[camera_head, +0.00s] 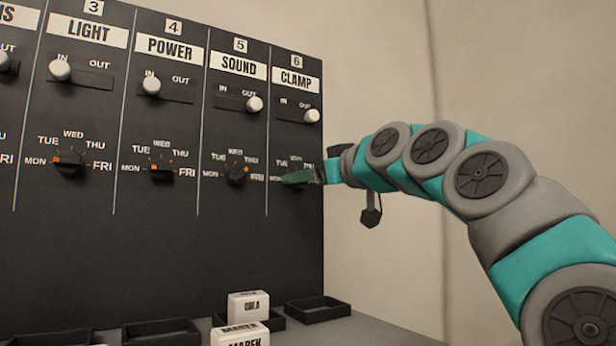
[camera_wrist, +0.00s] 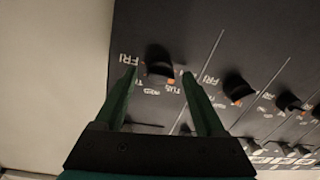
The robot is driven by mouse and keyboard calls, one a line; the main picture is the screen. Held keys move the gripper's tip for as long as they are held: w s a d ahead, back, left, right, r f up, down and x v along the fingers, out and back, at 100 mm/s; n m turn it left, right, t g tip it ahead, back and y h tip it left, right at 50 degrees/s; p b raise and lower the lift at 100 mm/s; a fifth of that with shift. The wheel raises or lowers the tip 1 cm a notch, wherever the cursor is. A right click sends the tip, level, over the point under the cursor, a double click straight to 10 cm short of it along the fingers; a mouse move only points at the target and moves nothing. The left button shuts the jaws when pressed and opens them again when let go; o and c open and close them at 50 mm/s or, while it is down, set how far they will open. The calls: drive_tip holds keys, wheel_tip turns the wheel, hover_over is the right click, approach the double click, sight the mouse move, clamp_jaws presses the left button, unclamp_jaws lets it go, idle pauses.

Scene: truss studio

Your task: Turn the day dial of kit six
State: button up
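Kit six is the CLAMP column, headed by a "6" sign (camera_head: 297,61), at the right end of the black panel. Its day dial is mostly hidden behind my gripper (camera_head: 300,178) in the head view. In the wrist view the black dial (camera_wrist: 159,60) shows between the tips of my gripper (camera_wrist: 160,72), whose two green fingers are apart, with a gap at each side of the dial. Orange marks show at the dial's edge, near the FRI to TUE lettering; I cannot tell which day it points to. Kit six's white slider knob (camera_head: 312,115) is at OUT.
The SOUND dial (camera_head: 238,174) is just left of kit six, with the POWER dial (camera_head: 161,170) and LIGHT dial (camera_head: 69,163) beyond. Black trays (camera_head: 318,309) and white name blocks (camera_head: 248,306) stand on the ledge below. A pale wall (camera_head: 385,60) is right of the panel.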

clamp_jaws()
idle(0.4)
drive_tip(key=shift+m, duration=0.4)
drive_tip(key=shift+f+m+t+p, duration=0.1)
drive_tip(key=shift+m+t+p, duration=0.2)
drive_tip(key=shift+m+p, duration=2.45)
drive_tip(key=m+b, duration=0.2)
drive_tip(key=m, duration=0.1)
drive_tip(key=shift+b, duration=0.3)
unclamp_jaws()
drive_tip(key=shift+d, duration=0.1)
